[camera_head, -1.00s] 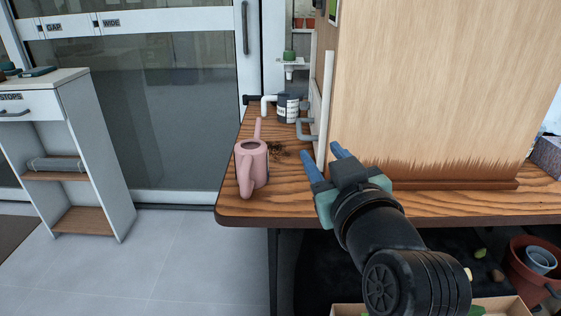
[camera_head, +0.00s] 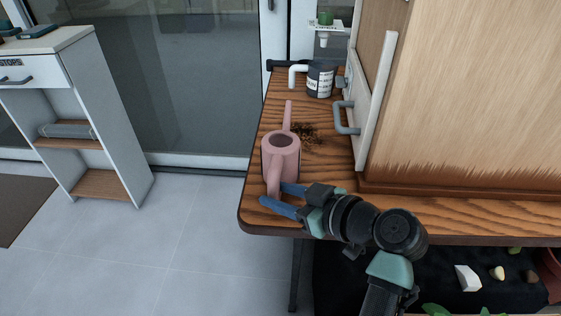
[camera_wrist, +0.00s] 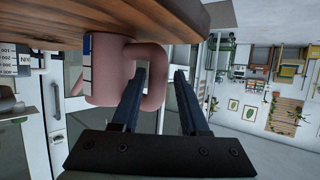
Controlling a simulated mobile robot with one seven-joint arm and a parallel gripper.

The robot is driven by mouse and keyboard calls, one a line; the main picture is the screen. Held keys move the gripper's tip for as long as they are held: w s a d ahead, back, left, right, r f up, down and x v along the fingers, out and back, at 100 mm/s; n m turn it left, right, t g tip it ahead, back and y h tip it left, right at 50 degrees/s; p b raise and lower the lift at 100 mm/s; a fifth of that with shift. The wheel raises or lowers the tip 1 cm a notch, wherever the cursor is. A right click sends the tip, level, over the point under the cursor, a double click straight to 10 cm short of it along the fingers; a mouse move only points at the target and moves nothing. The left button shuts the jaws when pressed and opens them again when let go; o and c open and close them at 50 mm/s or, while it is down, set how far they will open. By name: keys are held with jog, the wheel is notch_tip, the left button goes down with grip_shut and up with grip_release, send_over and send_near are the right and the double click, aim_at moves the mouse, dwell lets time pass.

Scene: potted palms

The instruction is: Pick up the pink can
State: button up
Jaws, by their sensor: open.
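The pink can (camera_head: 284,158) is a watering can standing upright near the left edge of the wooden table (camera_head: 262,218). Its spout points to the back and its handle faces the front. My gripper (camera_head: 276,194) is open at the handle, its blue fingers pointing left. In the wrist view, which looks turned over, the pink can (camera_wrist: 112,75) is at upper left, and its looped handle reaches between the two fingers of my gripper (camera_wrist: 160,85). I cannot tell whether either finger touches it.
A wooden cabinet (camera_head: 470,100) with a grey handle (camera_head: 345,118) stands on the table to the right. A dark labelled mug (camera_head: 320,80) sits behind the can, and loose soil (camera_head: 305,134) lies beside it. A white shelf (camera_head: 110,130) stands left across clear floor.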

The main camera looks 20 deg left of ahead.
jog(key=b+x, duration=0.1)
jog(key=x, duration=0.4)
jog(key=shift+w+a+r, duration=0.15)
jog(key=shift+w, duration=0.05)
jog(key=shift+c, duration=0.2)
grip_shut()
jog(key=shift+r, duration=0.1)
